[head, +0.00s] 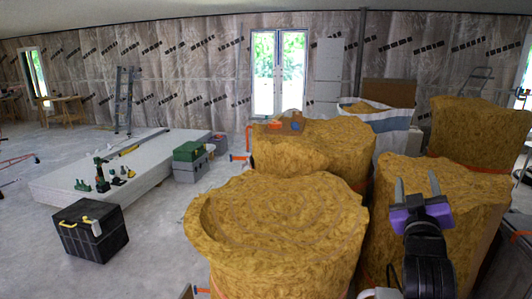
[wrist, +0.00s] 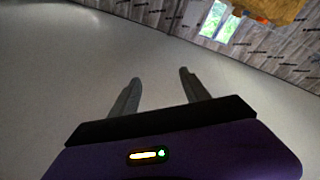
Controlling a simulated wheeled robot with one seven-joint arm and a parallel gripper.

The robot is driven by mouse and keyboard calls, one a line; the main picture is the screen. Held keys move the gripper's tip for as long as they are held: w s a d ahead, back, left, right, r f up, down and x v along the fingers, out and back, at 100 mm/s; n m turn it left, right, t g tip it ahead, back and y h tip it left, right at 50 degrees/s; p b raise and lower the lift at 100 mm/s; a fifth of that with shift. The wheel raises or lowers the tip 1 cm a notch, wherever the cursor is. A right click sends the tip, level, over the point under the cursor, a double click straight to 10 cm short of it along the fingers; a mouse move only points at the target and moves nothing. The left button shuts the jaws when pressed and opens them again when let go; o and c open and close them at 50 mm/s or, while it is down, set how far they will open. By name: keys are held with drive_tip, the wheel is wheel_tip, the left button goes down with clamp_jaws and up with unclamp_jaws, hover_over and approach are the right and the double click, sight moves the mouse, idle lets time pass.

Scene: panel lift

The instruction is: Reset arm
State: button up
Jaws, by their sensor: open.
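My gripper (head: 417,186) is at the right of the head view, at the end of my raised black arm, with its two grey fingers pointing up. The fingers are apart with nothing between them. In front of and behind it in the picture are yellow insulation rolls. In the wrist view my gripper (wrist: 156,82) shows its two fingers spread over a pale ceiling-like surface, with its purple body along the bottom edge. It touches nothing that I can see.
Large yellow insulation rolls (head: 285,225) crowd the front and right. A stack of white panels (head: 110,172) with tools lies at left. A black toolbox (head: 90,230) and green-topped boxes (head: 188,165) stand on the floor. A ladder (head: 124,100) stands farther back. Grey floor is clear between them.

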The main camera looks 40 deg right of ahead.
drive_tip(key=a+f+n+t+y+b, duration=0.1)
drive_tip(key=a+f+n+t+y, duration=0.4)
drive_tip(key=a, duration=0.8)
drive_tip(key=a+f+n+t+y, duration=0.35)
drive_tip(key=a+f+y, duration=0.4)
drive_tip(key=a, duration=0.45)
drive_tip(key=s+a+f+m+g+y+b, duration=0.1)
drive_tip(key=s+a+f+g+y, duration=0.1)
drive_tip(key=s+a+f, duration=0.5)
drive_tip(key=s+a+f+m+g+y+b, duration=0.1)
drive_tip(key=s+a+f+g+y, duration=0.1)
drive_tip(key=s+a+f, duration=0.6)
drive_tip(key=s+a+y, duration=0.1)
drive_tip(key=s+a, duration=0.1)
drive_tip(key=s, duration=0.4)
drive_tip(key=shift+s+f, duration=0.2)
drive_tip(key=shift+s, duration=0.15)
drive_tip(key=shift+m+g, duration=0.25)
